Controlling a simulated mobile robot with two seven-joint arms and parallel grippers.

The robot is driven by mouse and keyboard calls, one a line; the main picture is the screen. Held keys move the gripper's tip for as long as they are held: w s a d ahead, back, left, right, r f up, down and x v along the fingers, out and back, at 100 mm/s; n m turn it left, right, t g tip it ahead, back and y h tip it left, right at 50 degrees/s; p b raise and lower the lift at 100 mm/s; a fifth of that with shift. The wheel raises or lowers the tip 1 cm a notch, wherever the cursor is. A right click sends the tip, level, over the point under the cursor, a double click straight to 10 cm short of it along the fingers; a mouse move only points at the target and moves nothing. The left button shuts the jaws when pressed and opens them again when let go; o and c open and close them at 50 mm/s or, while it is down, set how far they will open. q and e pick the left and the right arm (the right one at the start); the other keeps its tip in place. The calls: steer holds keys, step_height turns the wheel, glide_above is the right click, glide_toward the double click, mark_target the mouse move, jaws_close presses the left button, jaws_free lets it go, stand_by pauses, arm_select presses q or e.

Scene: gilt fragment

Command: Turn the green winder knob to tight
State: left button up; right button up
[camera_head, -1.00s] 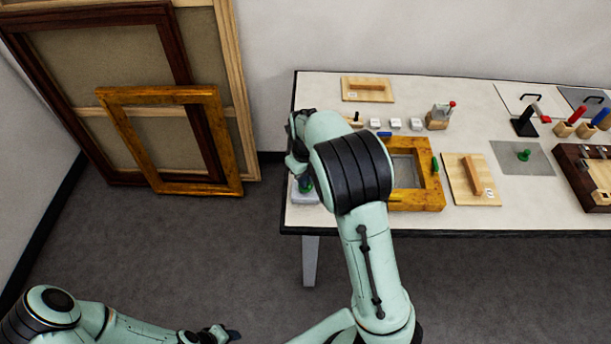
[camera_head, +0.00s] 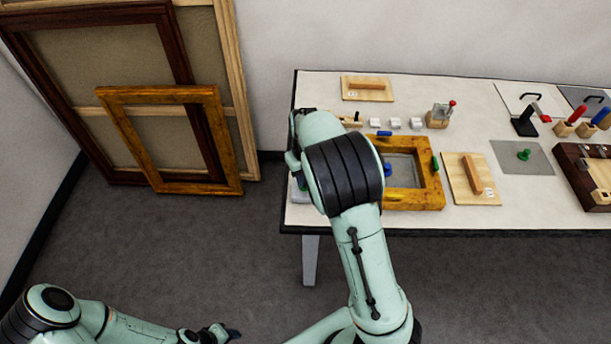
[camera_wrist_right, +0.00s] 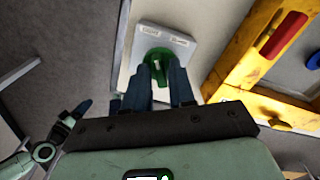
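The green winder knob (camera_wrist_right: 157,57) sits on a pale square block (camera_wrist_right: 180,42) with two small labels, too small to read, in the right wrist view. My right gripper (camera_wrist_right: 159,70) has its dark fingertips on either side of the knob. I cannot tell whether they press on it. In the head view the block (camera_head: 300,195) is at the table's front left corner, and my right arm largely covers the knob. My left gripper (camera_head: 230,334) is low in the head view, away from the table; its finger opening is unclear.
A gilt frame (camera_head: 431,192) with coloured clips lies just right of the block. A wooden board with a handle (camera_head: 456,190) and a grey mat with a green piece (camera_head: 537,166) lie further right. Frames (camera_head: 172,95) lean on the wall at left. Open floor lies in front.

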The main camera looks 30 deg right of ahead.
steer(key=shift+o, duration=0.6)
step_height(320, 180, up, 13)
steer(key=shift+r, duration=0.2)
steer(key=shift+s+f, duration=0.1)
stand_by(0.4)
